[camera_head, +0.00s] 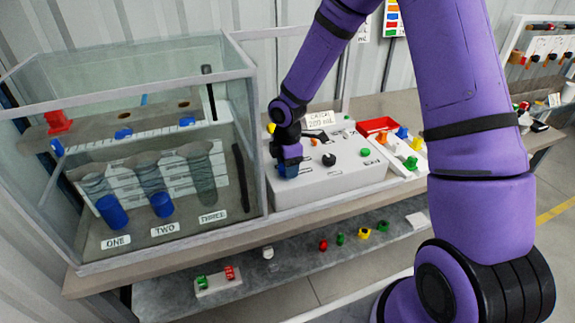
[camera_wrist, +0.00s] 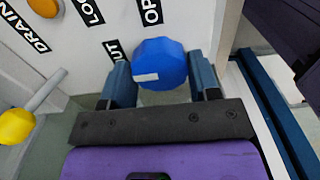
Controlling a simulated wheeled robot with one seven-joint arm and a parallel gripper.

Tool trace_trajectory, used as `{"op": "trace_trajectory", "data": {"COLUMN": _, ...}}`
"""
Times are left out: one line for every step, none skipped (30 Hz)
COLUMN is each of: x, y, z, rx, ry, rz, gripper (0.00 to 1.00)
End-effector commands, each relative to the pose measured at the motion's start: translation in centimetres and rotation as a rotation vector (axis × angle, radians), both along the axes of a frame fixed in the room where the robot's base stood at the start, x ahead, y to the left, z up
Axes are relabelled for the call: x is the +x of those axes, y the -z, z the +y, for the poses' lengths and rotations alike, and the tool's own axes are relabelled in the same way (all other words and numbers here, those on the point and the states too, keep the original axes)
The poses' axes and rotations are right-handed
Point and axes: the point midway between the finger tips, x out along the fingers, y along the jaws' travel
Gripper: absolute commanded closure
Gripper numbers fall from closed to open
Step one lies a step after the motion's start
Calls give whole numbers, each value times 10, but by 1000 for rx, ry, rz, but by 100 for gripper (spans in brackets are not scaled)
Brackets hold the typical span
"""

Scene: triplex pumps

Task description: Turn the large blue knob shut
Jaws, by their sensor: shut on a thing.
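The large blue knob (camera_wrist: 159,62) is faceted and sits on a white panel between my gripper's two blue fingers in the wrist view. My gripper (camera_wrist: 160,80) is shut on it, one finger at its left side and one at its right. A white mark on the knob lies nearly level, towards the picture's left. A label beginning "OP" (camera_wrist: 151,10) is above the knob, and a partly hidden label ending "UT" (camera_wrist: 114,50) is to its left. In the head view my gripper (camera_head: 289,168) is at the white box's (camera_head: 330,180) left end and hides most of the knob.
An orange knob (camera_wrist: 44,7) and a yellow-tipped lever (camera_wrist: 16,125) are left of the gripper in the wrist view. A glass tank (camera_head: 130,150) with blue-based tubes stands left of the box. A red tray (camera_head: 377,126) and several small knobs are to its right.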

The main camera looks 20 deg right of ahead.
Motion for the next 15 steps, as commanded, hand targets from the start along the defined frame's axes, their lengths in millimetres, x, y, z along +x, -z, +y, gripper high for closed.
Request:
{"op": "trace_trajectory", "data": {"x": 0, "y": 0, "z": 0, "rx": -1, "ry": -6, "rz": 0, "gripper": 68}}
{"op": "trace_trajectory", "data": {"x": 0, "y": 0, "z": 0, "rx": -1, "ry": -9, "rz": 0, "gripper": 68}}
{"op": "trace_trajectory", "data": {"x": 0, "y": 0, "z": 0, "rx": -1, "ry": -11, "rz": 0, "gripper": 68}}
{"op": "trace_trajectory", "data": {"x": 0, "y": 0, "z": 0, "rx": -1, "ry": -12, "rz": 0, "gripper": 68}}
{"op": "trace_trajectory", "data": {"x": 0, "y": 0, "z": 0, "rx": -1, "ry": -12, "rz": 0, "gripper": 68}}
{"op": "trace_trajectory", "data": {"x": 0, "y": 0, "z": 0, "rx": -1, "ry": -13, "rz": 0, "gripper": 68}}
{"op": "trace_trajectory", "data": {"x": 0, "y": 0, "z": 0, "rx": -1, "ry": -13, "rz": 0, "gripper": 68}}
{"op": "trace_trajectory", "data": {"x": 0, "y": 0, "z": 0, "rx": -1, "ry": -13, "rz": 0, "gripper": 68}}
{"op": "trace_trajectory", "data": {"x": 0, "y": 0, "z": 0, "rx": 0, "ry": -12, "rz": 0, "gripper": 68}}
{"op": "trace_trajectory", "data": {"x": 0, "y": 0, "z": 0, "rx": -1, "ry": -12, "rz": 0, "gripper": 68}}
{"op": "trace_trajectory", "data": {"x": 0, "y": 0, "z": 0, "rx": 0, "ry": -12, "rz": 0, "gripper": 68}}
{"op": "trace_trajectory", "data": {"x": 0, "y": 0, "z": 0, "rx": 0, "ry": -12, "rz": 0, "gripper": 68}}
{"op": "trace_trajectory", "data": {"x": 0, "y": 0, "z": 0, "rx": 0, "ry": -12, "rz": 0, "gripper": 68}}
{"op": "trace_trajectory", "data": {"x": 0, "y": 0, "z": 0, "rx": 0, "ry": -12, "rz": 0, "gripper": 39}}
{"op": "trace_trajectory", "data": {"x": 0, "y": 0, "z": 0, "rx": 0, "ry": -12, "rz": 0, "gripper": 30}}
